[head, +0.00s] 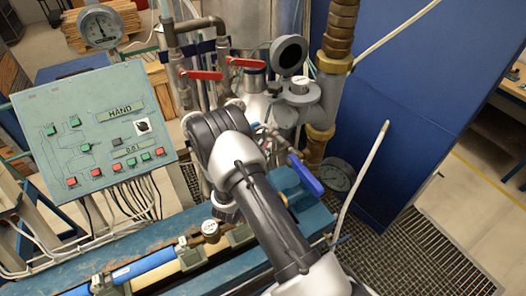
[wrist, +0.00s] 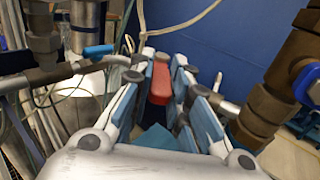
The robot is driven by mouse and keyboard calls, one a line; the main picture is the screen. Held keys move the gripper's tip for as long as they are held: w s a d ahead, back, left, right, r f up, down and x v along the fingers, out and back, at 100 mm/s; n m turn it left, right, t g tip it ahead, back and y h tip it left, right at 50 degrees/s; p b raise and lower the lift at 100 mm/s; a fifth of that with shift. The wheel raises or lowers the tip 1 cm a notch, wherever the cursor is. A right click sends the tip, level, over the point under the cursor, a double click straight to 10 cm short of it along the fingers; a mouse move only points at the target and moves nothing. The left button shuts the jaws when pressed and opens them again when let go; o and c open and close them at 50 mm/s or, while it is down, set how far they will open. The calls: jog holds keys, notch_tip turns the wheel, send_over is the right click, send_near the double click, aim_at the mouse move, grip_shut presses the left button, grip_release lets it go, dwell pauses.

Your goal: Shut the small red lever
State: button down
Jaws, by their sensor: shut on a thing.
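In the wrist view, a red lever (wrist: 160,83) lies between the two fingers of my gripper (wrist: 162,62). The fingers are closed in on its sides and its front end points toward the camera. The base of this lever is hidden behind the fingertips. In the head view, two red levers show on the pipes at the back, a left one (head: 201,75) and a right one (head: 246,63). My arm hides the gripper and its grip there, so I cannot match the held lever to either of them.
A green control panel (head: 97,135) stands at the left, with a round gauge (head: 100,28) above it. A blue lever (head: 305,175) sits right of my arm. Brass pipework (wrist: 268,90) stands close on the right in the wrist view. A blue wall panel (head: 420,90) is behind.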

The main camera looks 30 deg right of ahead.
aim_at(266, 143)
jog(key=shift+w+a+f+g+b, duration=0.1)
jog(key=shift+g+b, duration=0.2)
jog(key=shift+b, duration=0.05)
dwell(0.3)
jog(key=m+g+h+b, duration=0.1)
jog(key=m+g+b, duration=0.1)
jog(key=g+b, duration=0.1)
jog(key=w+m+g+h+b, duration=0.1)
jog(key=m+g+b, duration=0.1)
jog(key=g+b, duration=0.1)
jog(key=w+a+m+g+h+b, duration=0.1)
jog(key=m+g+h+b, duration=0.1)
jog(key=g+b, duration=0.1)
jog(key=shift+w+f+m+b, duration=0.1)
jog(key=shift+w+m+b, duration=0.2)
jog(key=shift+b, duration=0.1)
jog(key=shift+w+m+g+b, duration=0.15)
jog(key=shift+m+g+b, duration=0.3)
jog(key=shift+g, duration=0.15)
jog(key=shift+r, duration=0.25)
jog(key=c, duration=1.5)
grip_release()
